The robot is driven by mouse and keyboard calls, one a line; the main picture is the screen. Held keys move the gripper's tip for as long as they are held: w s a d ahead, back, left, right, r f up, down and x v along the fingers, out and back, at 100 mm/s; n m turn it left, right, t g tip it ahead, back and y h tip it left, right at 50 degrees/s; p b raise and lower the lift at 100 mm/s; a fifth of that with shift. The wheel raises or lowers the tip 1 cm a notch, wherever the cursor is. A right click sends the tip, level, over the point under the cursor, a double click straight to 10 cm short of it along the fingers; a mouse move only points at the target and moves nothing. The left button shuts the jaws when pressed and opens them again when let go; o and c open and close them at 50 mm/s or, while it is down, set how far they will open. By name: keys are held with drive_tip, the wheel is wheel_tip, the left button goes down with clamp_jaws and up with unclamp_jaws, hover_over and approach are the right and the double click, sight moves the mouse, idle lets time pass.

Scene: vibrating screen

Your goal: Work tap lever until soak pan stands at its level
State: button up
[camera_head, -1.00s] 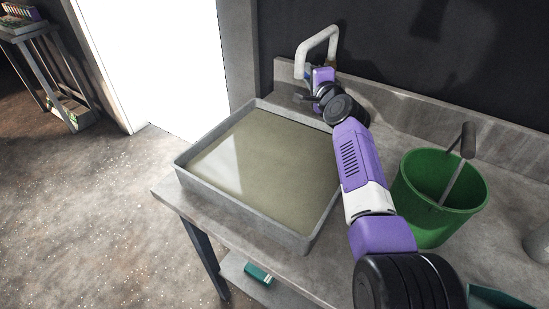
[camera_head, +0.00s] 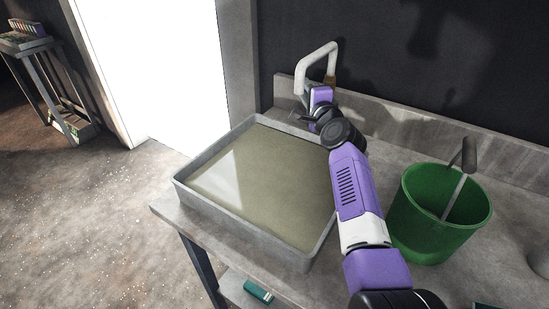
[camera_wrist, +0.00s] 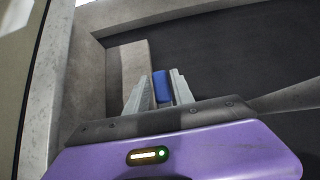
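The soak pan (camera_head: 290,249) is a wide grey tray on the bench, holding murky greenish liquid (camera_head: 268,178). The liquid surface lies a little below the rim. I cannot make out a level mark. The white tap (camera_head: 318,58) with a bent spout stands behind the pan's far corner. In the wrist view the blue tap lever (camera_wrist: 161,86) sits between the two grey fingers of my gripper (camera_wrist: 160,92), which look closed against its sides. In the head view my wrist hides the lever and most of the fingers. I cannot see a stream from the spout.
A green bucket (camera_head: 425,225) with a grey-handled tool (camera_head: 462,170) stands right of my arm. The grey bench (camera_head: 168,212) has a raised back edge (camera_head: 420,130). A teal box (camera_head: 258,291) lies on the lower shelf. Open floor lies left.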

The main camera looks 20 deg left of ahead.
drive_tip(key=shift+s+a+p, duration=0.2)
drive_tip(key=shift+s+p, duration=0.5)
drive_tip(key=shift+p, duration=0.25)
drive_tip(key=shift+s+a+p, duration=0.2)
drive_tip(key=shift+s+p, duration=0.55)
drive_tip(key=shift+p, duration=0.15)
drive_tip(key=shift+s+a+p, duration=0.2)
drive_tip(key=shift+s+p, duration=0.5)
drive_tip(key=shift+p, duration=0.25)
drive_tip(key=o, duration=0.3)
drive_tip(key=shift+a, duration=0.15)
drive_tip(key=shift+s, duration=0.1)
drive_tip(key=p+v, duration=0.5)
drive_tip(key=v, duration=0.1)
